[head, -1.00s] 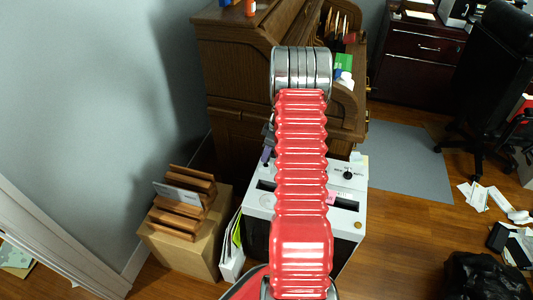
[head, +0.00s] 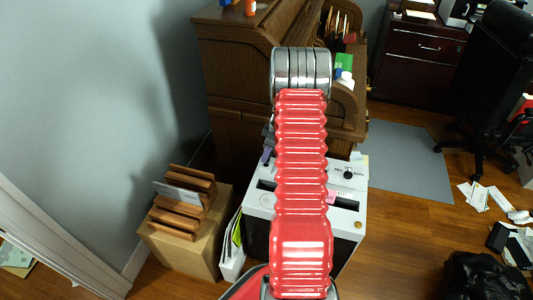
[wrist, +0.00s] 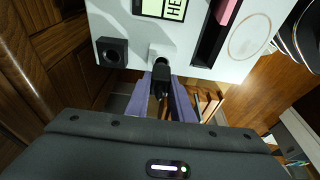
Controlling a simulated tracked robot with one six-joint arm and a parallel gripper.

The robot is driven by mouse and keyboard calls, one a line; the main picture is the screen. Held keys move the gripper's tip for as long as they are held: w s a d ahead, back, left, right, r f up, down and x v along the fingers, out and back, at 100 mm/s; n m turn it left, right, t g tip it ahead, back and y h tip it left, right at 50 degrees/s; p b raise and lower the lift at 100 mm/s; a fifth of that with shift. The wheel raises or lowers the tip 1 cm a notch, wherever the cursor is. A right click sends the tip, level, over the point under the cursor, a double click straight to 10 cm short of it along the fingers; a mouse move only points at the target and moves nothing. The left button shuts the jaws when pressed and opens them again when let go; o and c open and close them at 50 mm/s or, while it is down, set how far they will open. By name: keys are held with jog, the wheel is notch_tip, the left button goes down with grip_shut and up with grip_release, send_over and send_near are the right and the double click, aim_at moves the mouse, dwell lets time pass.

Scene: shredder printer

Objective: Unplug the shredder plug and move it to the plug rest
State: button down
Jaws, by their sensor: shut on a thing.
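The black plug (wrist: 162,81) is held between the two purple fingers of my gripper (wrist: 161,98), at the edge of the white shredder top (wrist: 180,30) in the wrist view. Its far end is against or just beside a small white fitting (wrist: 157,51); I cannot tell whether it is inserted. A dark cable runs from the plug back between the fingers. A black square block with a round hole (wrist: 112,52) sits left of the plug on the same edge. In the head view, my gripper (head: 267,155) is mostly behind my red arm, at the shredder's left back corner; the plug is hidden.
The white shredder (head: 347,205) stands before a wooden roll-top desk (head: 235,65). A box with a wooden letter rack (head: 183,205) and a white file holder (head: 232,262) stand to its left. Floor right of the shredder is open, with papers farther right.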

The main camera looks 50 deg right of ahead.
jog(key=shift+f, duration=1.45)
jog(key=c, duration=1.5)
grip_release()
jog(key=shift+o, duration=0.2)
jog(key=shift+r, duration=0.15)
jog(key=v, duration=1.3)
jog(key=shift+r, duration=0.2)
jog(key=shift+s, duration=0.15)
